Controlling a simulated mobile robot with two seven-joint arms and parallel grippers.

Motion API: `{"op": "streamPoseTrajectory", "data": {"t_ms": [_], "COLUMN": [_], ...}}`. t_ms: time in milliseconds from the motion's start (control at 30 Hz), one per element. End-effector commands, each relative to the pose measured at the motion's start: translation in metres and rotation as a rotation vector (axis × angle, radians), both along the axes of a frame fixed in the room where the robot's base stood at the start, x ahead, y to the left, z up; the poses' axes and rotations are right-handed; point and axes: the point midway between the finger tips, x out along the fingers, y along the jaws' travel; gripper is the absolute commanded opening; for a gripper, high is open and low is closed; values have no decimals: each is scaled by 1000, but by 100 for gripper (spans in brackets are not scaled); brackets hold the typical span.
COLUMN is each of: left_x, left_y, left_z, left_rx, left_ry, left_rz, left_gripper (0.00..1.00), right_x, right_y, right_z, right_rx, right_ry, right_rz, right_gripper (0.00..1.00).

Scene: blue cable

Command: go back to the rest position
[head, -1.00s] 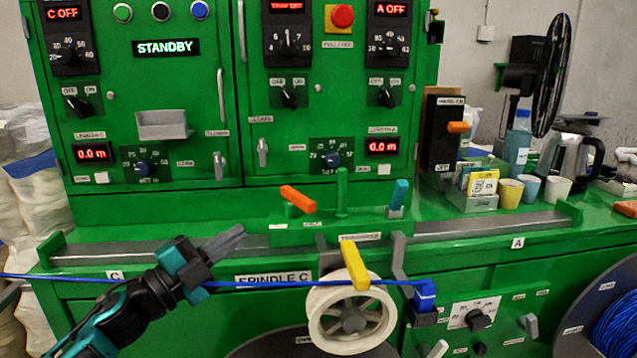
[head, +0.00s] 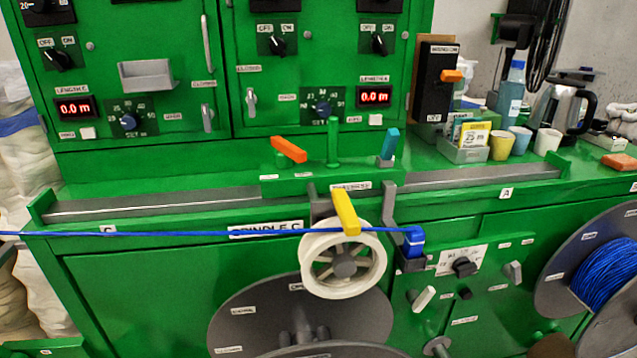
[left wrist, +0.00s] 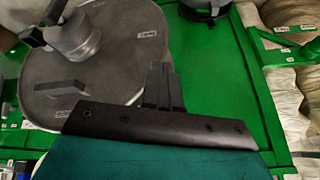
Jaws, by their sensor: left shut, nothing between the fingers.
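My left gripper (left wrist: 162,88) shows in the left wrist view with its fingers together and nothing between them. Behind it are a grey reel disc (left wrist: 95,60) and a green panel (left wrist: 225,75). In the head view neither of my grippers is visible. The blue cable (head: 150,234) runs from the left edge across the front of the green machine, past the white wheel (head: 343,264) and under the yellow lever (head: 345,210), to a blue block (head: 413,241) on a grey bracket.
A large grey reel (head: 245,310) sits below the wheel. A reel of blue cable (head: 608,270) is at the right. Cups (head: 502,145), a blue bottle (head: 510,95) and a kettle (head: 565,105) stand on the worktop at the right. White sacks (head: 20,165) are at the far left.

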Motion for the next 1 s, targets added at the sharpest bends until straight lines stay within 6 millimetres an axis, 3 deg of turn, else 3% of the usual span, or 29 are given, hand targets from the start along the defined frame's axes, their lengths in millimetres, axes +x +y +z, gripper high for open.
{"op": "streamPoseTrajectory", "data": {"t_ms": [167, 800, 1000], "left_x": [-50, 20, 29], "left_y": [-6, -26, -32], "left_z": [-4, -55, -65], "left_rx": [-48, -122, -159], "left_ry": [174, -256, -418], "left_rz": [17, -43, -64], "left_gripper": [0, 0, 0], "right_x": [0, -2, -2], "right_y": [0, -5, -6], "right_z": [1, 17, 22], "right_rx": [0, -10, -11], "right_ry": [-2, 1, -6], "right_rz": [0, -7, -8], "right_gripper": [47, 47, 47]}}
